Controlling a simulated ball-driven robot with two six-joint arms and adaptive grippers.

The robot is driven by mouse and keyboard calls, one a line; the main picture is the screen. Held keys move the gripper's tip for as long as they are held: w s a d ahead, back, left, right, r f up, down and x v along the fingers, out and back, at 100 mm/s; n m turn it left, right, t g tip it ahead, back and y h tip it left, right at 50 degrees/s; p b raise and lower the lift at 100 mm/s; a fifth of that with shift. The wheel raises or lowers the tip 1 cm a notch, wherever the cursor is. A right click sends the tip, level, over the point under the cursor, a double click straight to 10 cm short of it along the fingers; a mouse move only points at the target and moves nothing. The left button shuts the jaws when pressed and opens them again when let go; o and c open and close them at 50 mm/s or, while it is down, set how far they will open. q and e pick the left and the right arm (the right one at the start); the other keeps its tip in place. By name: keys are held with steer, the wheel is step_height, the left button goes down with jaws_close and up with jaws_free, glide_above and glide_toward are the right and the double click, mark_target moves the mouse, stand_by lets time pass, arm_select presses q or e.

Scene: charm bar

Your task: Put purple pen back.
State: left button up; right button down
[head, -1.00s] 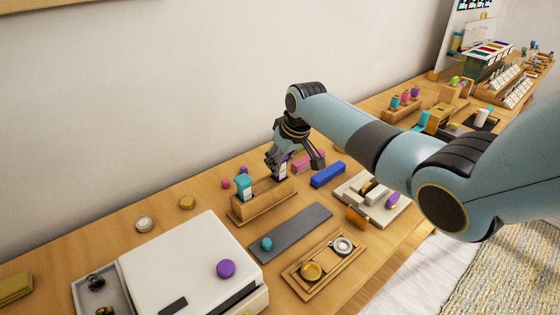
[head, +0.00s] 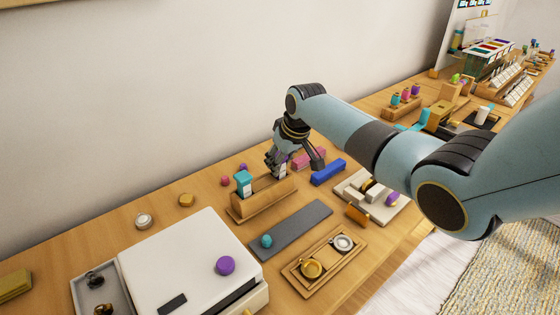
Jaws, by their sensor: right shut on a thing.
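My right gripper (head: 281,172) comes down from above, shut on the purple pen (head: 284,169). Only a small part of the pen, with a pale label, shows between the fingers. The pen is at the right end of a wooden pen holder (head: 262,204). The fingers hide part of it, so I cannot tell how deep it sits. A teal pen (head: 243,183) with a white label stands upright in the holder's left end. My left gripper is not in view.
A blue block (head: 328,172) and a pink block (head: 310,159) lie right of the gripper. A dark grey mat (head: 292,228) with a teal ball (head: 266,241) lies in front of the holder. A white box (head: 190,262) is at the front left.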

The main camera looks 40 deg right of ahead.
steer(key=shift+f, duration=0.4)
stand_by(1.0)
steer(key=c, duration=0.9)
jaws_free()
steer(key=shift+o, duration=0.2)
steer(key=o, duration=0.5)
steer(key=v, duration=1.2)
